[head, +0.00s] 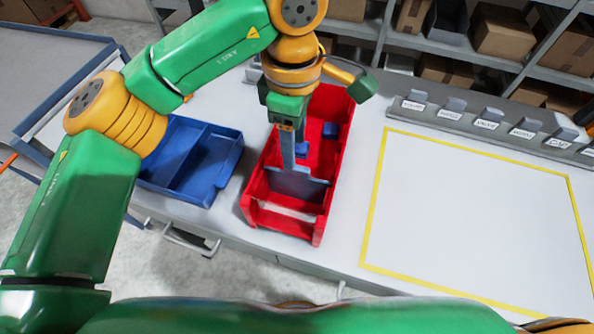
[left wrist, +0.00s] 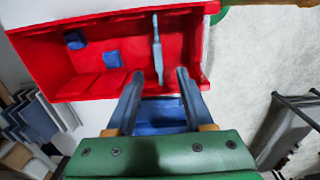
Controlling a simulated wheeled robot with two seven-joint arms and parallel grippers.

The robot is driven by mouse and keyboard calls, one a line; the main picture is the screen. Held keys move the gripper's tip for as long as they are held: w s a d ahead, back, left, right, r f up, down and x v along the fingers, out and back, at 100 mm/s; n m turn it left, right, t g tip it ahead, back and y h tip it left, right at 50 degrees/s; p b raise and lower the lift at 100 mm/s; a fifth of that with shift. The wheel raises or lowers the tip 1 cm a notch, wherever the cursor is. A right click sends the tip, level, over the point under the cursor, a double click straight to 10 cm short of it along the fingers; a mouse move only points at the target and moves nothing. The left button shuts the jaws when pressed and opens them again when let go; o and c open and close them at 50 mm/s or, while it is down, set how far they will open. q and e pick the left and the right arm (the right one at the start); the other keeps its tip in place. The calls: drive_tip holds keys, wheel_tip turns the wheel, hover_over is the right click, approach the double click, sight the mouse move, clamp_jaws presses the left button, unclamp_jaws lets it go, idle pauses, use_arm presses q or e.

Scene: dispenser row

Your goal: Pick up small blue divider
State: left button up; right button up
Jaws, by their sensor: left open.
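A red bin (head: 332,170) stands on the grey bench. Two small blue pieces lie inside it, one toward its far end (head: 330,130) and one nearer the middle (head: 303,149). A grey-blue divider plate (head: 298,186) stands across the bin's near part. In the left wrist view the bin (left wrist: 85,88) holds the two blue pieces (left wrist: 75,39) (left wrist: 112,60) and the plate (left wrist: 157,48). My left gripper (head: 288,160) reaches down over the bin. Its fingers (left wrist: 160,73) are apart and empty in the wrist view. My right gripper is out of view.
A blue two-compartment bin (head: 203,160) is left of the red bin. A yellow-outlined empty area (head: 470,215) fills the bench to the right. A row of labelled holders (head: 485,122) lines the back edge, with shelves of boxes (head: 510,35) behind.

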sight(297, 175)
use_arm(q)
drive_tip(key=f+b, duration=0.1)
drive_tip(key=f, duration=0.1)
drive_tip(key=f+b, duration=0.1)
drive_tip(key=b, duration=0.1)
drive_tip(key=f+b, duration=0.1)
drive_tip(key=f, duration=0.1)
drive_tip(key=shift+s+f+b, duration=0.25)
drive_tip(key=shift+f+b, duration=0.1)
drive_tip(key=shift+b, duration=0.05)
drive_tip(key=shift+f, duration=0.3)
drive_tip(key=f+p, duration=0.1)
drive_tip(key=f, duration=0.1)
drive_tip(key=f+p, duration=0.2)
drive_tip(key=f, duration=0.1)
drive_tip(key=shift+w+d+f, duration=0.2)
drive_tip(key=shift+f, duration=0.45)
drive_tip(key=shift+w, duration=0.1)
clamp_jaws()
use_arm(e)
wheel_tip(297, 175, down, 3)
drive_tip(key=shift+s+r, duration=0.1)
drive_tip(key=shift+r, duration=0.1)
